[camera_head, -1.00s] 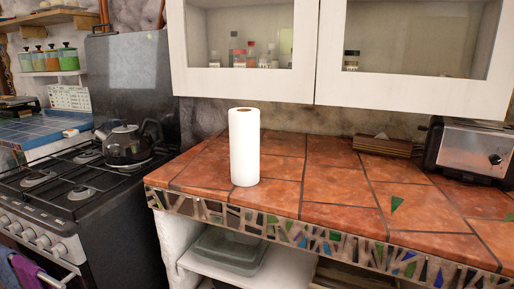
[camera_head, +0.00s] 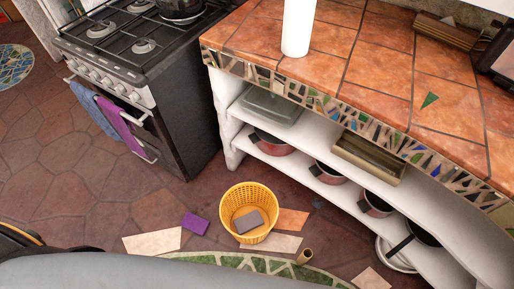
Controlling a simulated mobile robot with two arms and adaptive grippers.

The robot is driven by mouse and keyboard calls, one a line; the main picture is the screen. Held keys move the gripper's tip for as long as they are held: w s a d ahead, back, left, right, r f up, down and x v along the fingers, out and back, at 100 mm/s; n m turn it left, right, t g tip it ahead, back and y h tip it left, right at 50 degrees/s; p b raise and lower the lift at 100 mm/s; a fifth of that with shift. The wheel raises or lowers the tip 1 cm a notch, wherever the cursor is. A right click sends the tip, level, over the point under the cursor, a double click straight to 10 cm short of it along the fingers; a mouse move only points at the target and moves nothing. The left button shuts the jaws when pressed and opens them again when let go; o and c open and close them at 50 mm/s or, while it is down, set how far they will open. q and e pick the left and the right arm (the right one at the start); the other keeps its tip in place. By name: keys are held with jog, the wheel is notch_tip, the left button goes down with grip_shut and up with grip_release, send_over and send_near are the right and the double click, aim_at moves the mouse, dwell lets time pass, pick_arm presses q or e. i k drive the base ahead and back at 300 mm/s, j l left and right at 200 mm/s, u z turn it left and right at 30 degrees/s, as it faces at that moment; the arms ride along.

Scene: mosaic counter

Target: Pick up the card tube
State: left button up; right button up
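A small brown card tube (camera_head: 304,257) is on the floor at the lower middle of the head view, at the edge of a green and white patterned patch. Its open end faces up toward me. It appears to be standing or slightly tilted; I cannot tell which. Neither of my grippers is in view.
A yellow basket (camera_head: 232,200) holding a grey block (camera_head: 249,222) stands on the floor. Flat pieces lie around it, including a purple one (camera_head: 195,222). The tiled counter (camera_head: 390,65) with pot-filled shelves is at right, the stove (camera_head: 160,90) behind at left. Open floor lies left.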

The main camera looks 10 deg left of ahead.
aim_at(307, 254)
jog(key=k+j+z, duration=0.1)
jog(key=z, duration=1.05)
jog(key=k+j, duration=0.15)
jog(key=k, duration=0.25)
jog(key=k+j, duration=0.15)
jog(key=k, duration=0.25)
jog(key=k+j, duration=0.15)
jog(key=k, duration=0.25)
